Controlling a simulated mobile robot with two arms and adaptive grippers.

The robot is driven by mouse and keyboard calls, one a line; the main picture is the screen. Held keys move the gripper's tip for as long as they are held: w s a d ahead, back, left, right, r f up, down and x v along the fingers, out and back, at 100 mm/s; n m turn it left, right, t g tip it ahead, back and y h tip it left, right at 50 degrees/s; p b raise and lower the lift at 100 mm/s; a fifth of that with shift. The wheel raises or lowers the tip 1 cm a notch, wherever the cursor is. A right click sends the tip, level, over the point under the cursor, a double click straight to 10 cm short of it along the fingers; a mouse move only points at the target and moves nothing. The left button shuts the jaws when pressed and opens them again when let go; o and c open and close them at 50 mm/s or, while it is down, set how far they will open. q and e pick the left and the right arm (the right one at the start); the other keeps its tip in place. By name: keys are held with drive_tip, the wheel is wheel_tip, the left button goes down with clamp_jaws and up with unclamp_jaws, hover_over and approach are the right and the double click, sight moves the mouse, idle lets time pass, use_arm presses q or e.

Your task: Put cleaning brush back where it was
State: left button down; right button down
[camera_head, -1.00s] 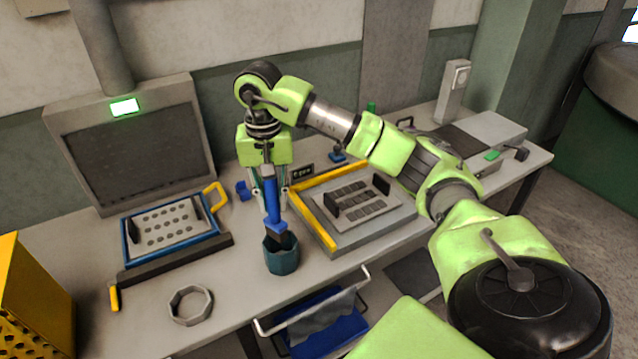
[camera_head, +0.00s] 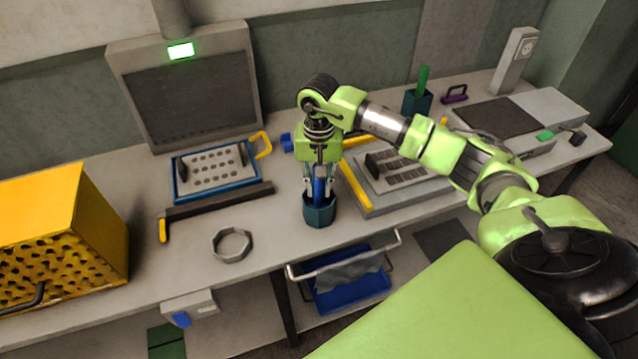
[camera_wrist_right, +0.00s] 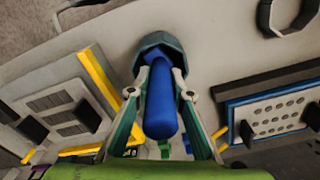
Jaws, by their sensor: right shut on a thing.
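The cleaning brush has a blue handle (camera_head: 319,188) and stands upright in a dark teal holder cup (camera_head: 319,213) near the front of the table. Its lower end is hidden inside the cup. My right gripper (camera_head: 319,187) comes down from above and is shut on the blue handle. In the right wrist view the blue handle (camera_wrist_right: 160,100) lies between the two fingers of the gripper (camera_wrist_right: 160,95), and the cup rim (camera_wrist_right: 158,45) shows beyond it. My left gripper is not in view.
A metal ring (camera_head: 232,244) lies left of the cup. A blue-framed plate (camera_head: 212,171) sits behind it, and a yellow-edged fixture (camera_head: 375,203) stands to the right. A yellow box (camera_head: 95,215) is at the far left. Another teal cup (camera_head: 418,101) stands at the back.

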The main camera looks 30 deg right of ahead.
drive_tip(key=shift+f+b, duration=0.2)
drive_tip(key=shift+b, duration=0.1)
drive_tip(key=c, duration=1.8)
unclamp_jaws()
drive_tip(key=shift+r, duration=0.1)
drive_tip(key=shift+c, duration=0.2)
drive_tip(key=shift+r+p, duration=0.25)
drive_tip(key=shift+p, duration=0.15)
wheel_tip(320, 180, up, 10)
drive_tip(key=b, duration=0.4)
drive_tip(key=shift+r, duration=0.95)
drive_tip(key=shift+f, duration=0.1)
